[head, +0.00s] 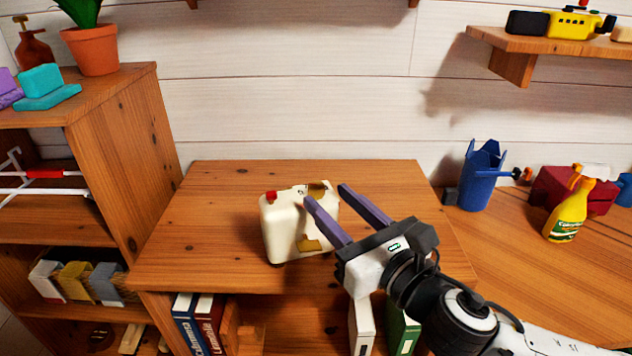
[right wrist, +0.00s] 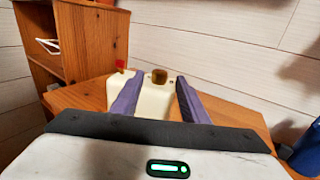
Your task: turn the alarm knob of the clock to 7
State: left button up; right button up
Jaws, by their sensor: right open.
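The clock is a cream box (head: 280,232) standing on the wooden cabinet top, and it also shows in the right wrist view (right wrist: 152,100). A red button (head: 271,196) sits on its top left. A brown-gold knob (right wrist: 159,75) rises from its top, partly showing behind a finger in the head view (head: 317,187). A second gold piece (head: 309,244) is low on the side toward me. My right gripper (head: 326,194) is open, its purple fingers pointing at the knob, one to each side in the wrist view; contact cannot be told. The clock's markings are unreadable. My left gripper is out of view.
The wooden cabinet top (head: 210,240) is clear left of the clock. A taller shelf unit (head: 130,150) with a potted plant (head: 92,48) stands left. A blue container (head: 480,180), a yellow spray bottle (head: 566,215) and a red box (head: 550,190) stand on the right.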

aim_at(314, 191)
jog(key=x, duration=0.5)
jog(key=shift+w+a, duration=0.15)
jog(key=shift+w, duration=0.2)
grip_shut()
jog(key=shift+s+a+r+m+t+h+p, duration=0.1)
jog(key=shift+m+t+h+p, duration=0.2)
jog(key=shift+h+p, duration=0.2)
jog(key=shift+a+m+t+h+p, duration=0.1)
jog(key=shift+m+t+h+p, duration=0.1)
jog(key=shift+m+h+p, duration=0.25)
jog(key=m+t+h+p, duration=0.1)
jog(key=m+h, duration=0.1)
jog(key=h, duration=0.1)
jog(key=shift+p, duration=0.4)
jog(key=m+h, duration=0.2)
jog(key=h, duration=0.1)
jog(key=shift+d+m+h, duration=0.2)
jog(key=shift+m+h, duration=1.45)
jog(key=shift+h, duration=1.1)
